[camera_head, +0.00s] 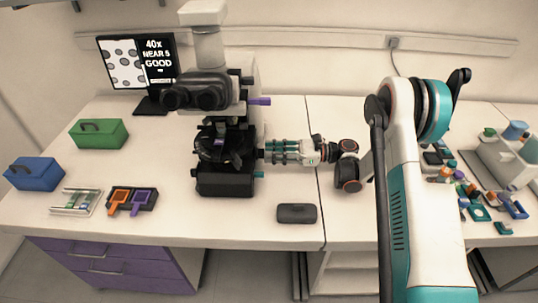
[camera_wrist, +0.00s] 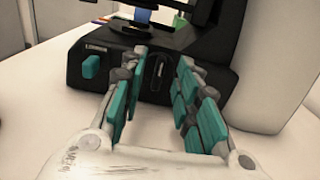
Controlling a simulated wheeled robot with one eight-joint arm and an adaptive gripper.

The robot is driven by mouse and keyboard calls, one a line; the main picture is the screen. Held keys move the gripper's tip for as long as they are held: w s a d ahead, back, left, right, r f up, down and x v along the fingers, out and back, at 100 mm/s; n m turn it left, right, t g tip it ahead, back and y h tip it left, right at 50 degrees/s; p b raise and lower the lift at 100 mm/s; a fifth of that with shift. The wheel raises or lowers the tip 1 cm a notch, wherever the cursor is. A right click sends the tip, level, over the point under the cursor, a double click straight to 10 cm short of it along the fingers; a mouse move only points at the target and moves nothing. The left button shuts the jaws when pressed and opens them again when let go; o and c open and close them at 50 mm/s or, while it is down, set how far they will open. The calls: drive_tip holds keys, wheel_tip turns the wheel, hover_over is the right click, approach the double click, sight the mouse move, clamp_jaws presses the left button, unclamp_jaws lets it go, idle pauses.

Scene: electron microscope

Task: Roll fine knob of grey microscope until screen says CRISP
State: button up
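The grey microscope (camera_head: 215,62), with a black stage and base (camera_head: 225,182), stands at the middle of the bench. The screen (camera_head: 158,62) behind it reads "40x", "NEAR S", "GOOD", with smaller text I cannot read. My gripper (camera_head: 266,151) reaches in from the right, level, with its fingertips at the microscope's right side. In the wrist view my gripper (camera_wrist: 162,62) is open, its two teal-padded fingers apart. A dark round knob (camera_wrist: 157,73) shows between the fingertips; I cannot tell whether they touch it. A teal knob (camera_wrist: 90,67) sits left of the fingers.
A purple knob (camera_head: 260,101) juts from the microscope above my gripper. A dark case (camera_head: 297,213) lies on the front bench. Green (camera_head: 99,134) and blue (camera_head: 35,174) boxes, a slide tray (camera_head: 76,201) and an orange-purple holder (camera_head: 131,200) stand left. Small parts clutter the right.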

drive_tip(key=shift+a, duration=0.8)
drive_tip(key=shift+c, duration=0.5)
clamp_jaws()
drive_tip(key=shift+n, duration=0.4)
drive_tip(key=n, duration=0.6)
drive_tip(key=shift+s+f, duration=0.1)
drive_tip(key=shift+s, duration=0.1)
drive_tip(key=n, duration=0.3)
drive_tip(key=shift+s+f, duration=0.1)
drive_tip(key=shift+s, duration=0.05)
drive_tip(key=shift+f+n, duration=0.15)
drive_tip(key=shift+n, duration=1.85)
